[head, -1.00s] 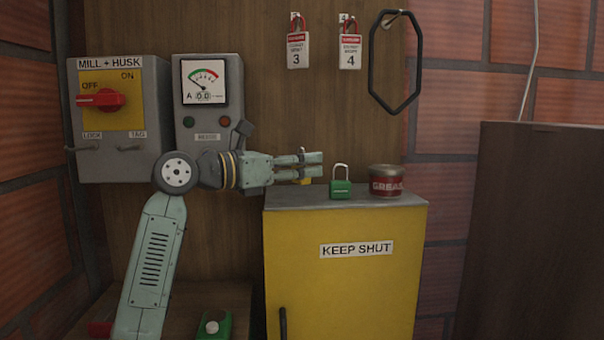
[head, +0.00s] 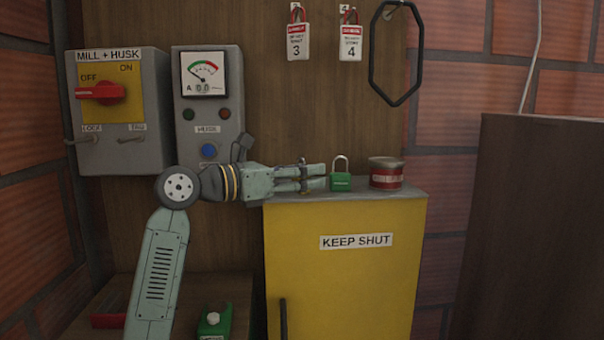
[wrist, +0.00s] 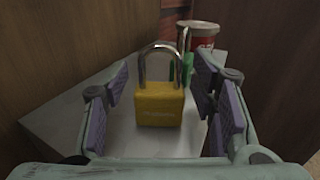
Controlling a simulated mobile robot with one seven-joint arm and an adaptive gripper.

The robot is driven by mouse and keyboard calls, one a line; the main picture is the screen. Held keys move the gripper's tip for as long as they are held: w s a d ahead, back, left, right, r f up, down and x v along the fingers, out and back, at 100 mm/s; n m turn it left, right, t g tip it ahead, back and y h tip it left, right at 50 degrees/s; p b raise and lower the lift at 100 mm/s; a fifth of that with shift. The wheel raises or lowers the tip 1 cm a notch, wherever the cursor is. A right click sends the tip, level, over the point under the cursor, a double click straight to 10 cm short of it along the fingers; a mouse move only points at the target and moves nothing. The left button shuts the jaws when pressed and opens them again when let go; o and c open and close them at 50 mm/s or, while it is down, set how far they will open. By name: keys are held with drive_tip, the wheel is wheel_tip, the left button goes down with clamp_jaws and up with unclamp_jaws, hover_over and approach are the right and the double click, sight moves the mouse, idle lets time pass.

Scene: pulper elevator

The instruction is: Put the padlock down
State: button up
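The yellow padlock (wrist: 159,104) stands upright between the two fingers of my gripper (wrist: 165,98) in the wrist view. Gaps show on both sides of its body, so my gripper is open around it. It appears to stand on the grey top of the yellow cabinet (head: 340,270), though its underside is hidden. In the head view my gripper (head: 315,178) is low over the cabinet top's left part. The fingers hide most of the padlock there; its shackle (head: 303,162) shows above them.
A green padlock (head: 341,181) stands just beyond the fingertips, with a red grease tin (head: 385,173) to its right.

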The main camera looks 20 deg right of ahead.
drive_tip(key=shift+r, duration=0.2)
drive_tip(key=shift+a+f, duration=0.1)
drive_tip(key=shift+a, duration=0.25)
drive_tip(key=s+a+b, duration=0.2)
drive_tip(key=a, duration=0.9)
drive_tip(key=shift+a, duration=0.1)
